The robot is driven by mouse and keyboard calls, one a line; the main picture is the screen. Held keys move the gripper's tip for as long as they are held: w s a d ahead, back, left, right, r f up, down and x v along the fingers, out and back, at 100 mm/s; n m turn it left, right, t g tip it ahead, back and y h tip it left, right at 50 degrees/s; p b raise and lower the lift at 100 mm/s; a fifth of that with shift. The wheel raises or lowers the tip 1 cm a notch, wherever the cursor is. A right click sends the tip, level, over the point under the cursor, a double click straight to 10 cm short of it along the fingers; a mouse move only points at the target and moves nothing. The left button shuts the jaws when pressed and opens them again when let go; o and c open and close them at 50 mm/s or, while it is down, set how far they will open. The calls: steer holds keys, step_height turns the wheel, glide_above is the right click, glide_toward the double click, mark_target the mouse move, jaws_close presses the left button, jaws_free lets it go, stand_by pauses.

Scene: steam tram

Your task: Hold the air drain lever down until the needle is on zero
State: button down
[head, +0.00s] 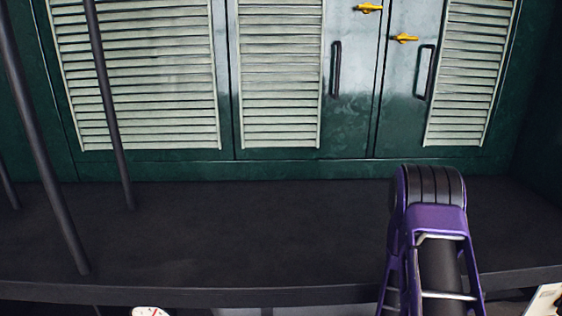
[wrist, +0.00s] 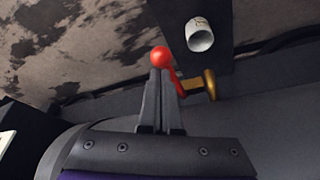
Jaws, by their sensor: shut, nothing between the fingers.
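The air drain lever shows in the wrist view as a red ball knob (wrist: 162,56) on a short red arm, joined to a brass fitting (wrist: 208,85) at its right. My gripper (wrist: 161,72) is shut and empty, with its fingertips right at the knob. I cannot tell whether they touch it. In the head view the gripper and lever are out of sight. A white round dial (head: 150,312) with a reddish mark is cut off by the bottom edge, so its needle reading cannot be told.
A short white pipe end (wrist: 200,36) hangs above the brass fitting. A dark ledge (head: 230,235) runs below green cabinets with pale louvres (head: 135,75). Dark poles (head: 108,95) stand at left. A white plate (head: 543,300) is cut off at bottom right.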

steer(key=shift+f, duration=2.7)
stand_by(5.3)
